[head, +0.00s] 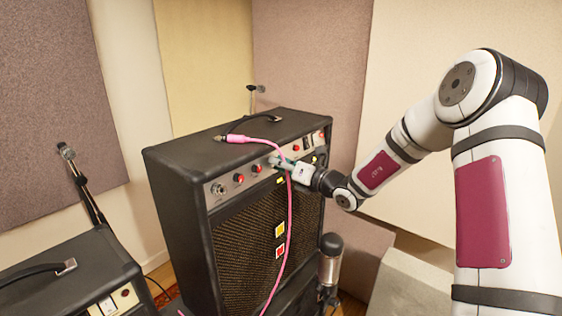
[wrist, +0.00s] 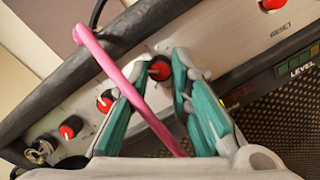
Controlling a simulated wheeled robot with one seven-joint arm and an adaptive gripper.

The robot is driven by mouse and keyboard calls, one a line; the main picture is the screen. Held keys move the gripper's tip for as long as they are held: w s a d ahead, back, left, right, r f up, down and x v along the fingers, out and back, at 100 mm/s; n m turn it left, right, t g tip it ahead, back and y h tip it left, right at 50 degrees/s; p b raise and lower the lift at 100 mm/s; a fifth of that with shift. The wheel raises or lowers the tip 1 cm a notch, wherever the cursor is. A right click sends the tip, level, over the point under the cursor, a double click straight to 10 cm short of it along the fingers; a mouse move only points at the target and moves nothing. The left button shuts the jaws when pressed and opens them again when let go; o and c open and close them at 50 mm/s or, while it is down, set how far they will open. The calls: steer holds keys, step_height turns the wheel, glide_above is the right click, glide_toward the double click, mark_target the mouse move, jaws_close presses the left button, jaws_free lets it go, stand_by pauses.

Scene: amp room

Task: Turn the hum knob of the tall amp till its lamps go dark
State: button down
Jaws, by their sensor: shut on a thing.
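The tall amp (head: 232,165) stands in the middle of the head view, with a silver control panel along its upper front. My gripper (head: 283,163) is at this panel. In the wrist view its green-padded fingers (wrist: 160,73) are shut on a red-capped black knob (wrist: 159,70), one finger on each side. I cannot read a label on this knob. A dark meter strip marked LEVEL (wrist: 300,70) is to the right, with dull green segments and a small orange-red patch near my right finger. I cannot tell surely which lamps are lit.
A pink cable (head: 290,215) lies over the amp top and hangs down the front; it crosses before my fingers in the wrist view (wrist: 125,75). Other red-capped knobs (wrist: 70,127) are to the left. A RESET button (wrist: 272,4) is at upper right. A smaller amp (head: 70,275) stands at left.

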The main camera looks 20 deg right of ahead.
steer(key=c, duration=1.5)
jaws_free()
steer(key=shift+o, duration=0.2)
steer(key=v, duration=1.2)
